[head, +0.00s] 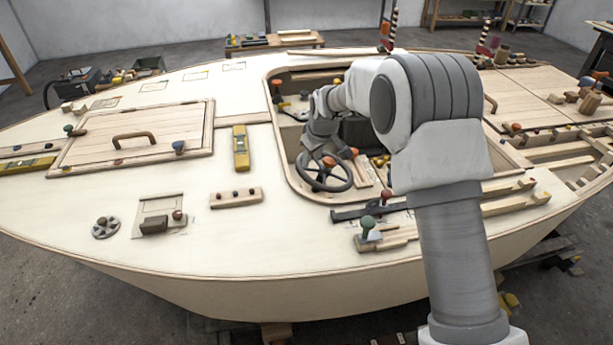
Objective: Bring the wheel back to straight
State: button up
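The dark steering wheel (348,184) stands in the cockpit opening near its front left edge, with its rim and spokes partly in view. My arm reaches over the deck from the right, and my gripper (327,157) is at the wheel's upper part. The gripper covers some of the far rim. An orange spot (330,161) shows at the top of the wheel by the gripper. The fingers are too small and too hidden to tell whether they touch or hold the rim. The wheel's straight mark cannot be made out.
The cockpit coaming (290,178) rims the opening around the wheel. A yellow level (241,148) lies on the deck left of it. A hatch (135,135) with a handle is further left.

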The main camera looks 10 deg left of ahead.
aim_at(306, 176)
jog(key=b+x, duration=0.1)
jog(key=x, duration=1)
jog(key=shift+w+a+f, duration=0.1)
jog(key=shift+w+f, duration=0.1)
jog(key=shift+f, duration=0.15)
grip_shut()
dwell(0.9)
